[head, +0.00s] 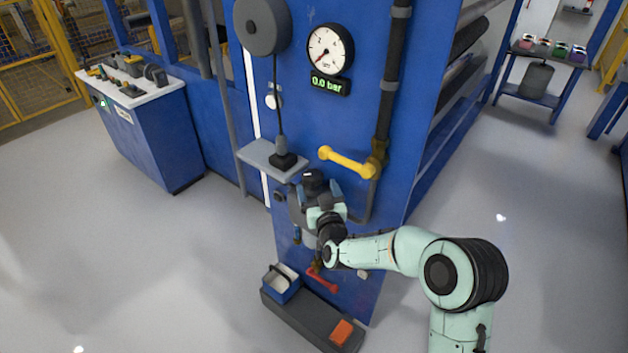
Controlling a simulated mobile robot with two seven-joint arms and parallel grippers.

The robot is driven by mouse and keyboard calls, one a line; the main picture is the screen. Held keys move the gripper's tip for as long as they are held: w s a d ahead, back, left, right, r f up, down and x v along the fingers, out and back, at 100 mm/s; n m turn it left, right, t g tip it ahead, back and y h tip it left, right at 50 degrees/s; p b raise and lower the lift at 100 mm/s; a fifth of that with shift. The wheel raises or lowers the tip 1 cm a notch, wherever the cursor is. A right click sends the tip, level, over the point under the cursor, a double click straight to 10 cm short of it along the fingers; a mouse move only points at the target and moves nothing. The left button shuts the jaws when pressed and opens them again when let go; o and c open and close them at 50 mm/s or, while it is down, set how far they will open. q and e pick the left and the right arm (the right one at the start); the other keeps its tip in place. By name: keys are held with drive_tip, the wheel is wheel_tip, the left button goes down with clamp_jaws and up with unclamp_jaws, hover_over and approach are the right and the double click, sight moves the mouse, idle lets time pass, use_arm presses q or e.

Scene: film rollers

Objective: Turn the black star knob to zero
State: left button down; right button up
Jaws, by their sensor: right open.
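The black star knob (314,181) shows as a dark piece with a small white mark on the front of the blue machine panel, below the grey shelf. The dial gauge (331,50) above has its needle at the lower left, and its display (330,85) reads 0.0 bar. My right gripper (321,195) is open close to the knob, with my arm reaching in from the lower right. The gripper and wrist hide part of the knob and the grey body below it. I cannot tell whether the fingers touch the knob. My left gripper is not in view.
A yellow lever (346,161) sticks out right of the knob, and a grey shelf (268,158) juts out above left. A red lever (322,281) is below my wrist. The floor at left is clear.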

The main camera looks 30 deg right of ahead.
sight(315, 184)
drive_tip(key=shift+x, duration=1.85)
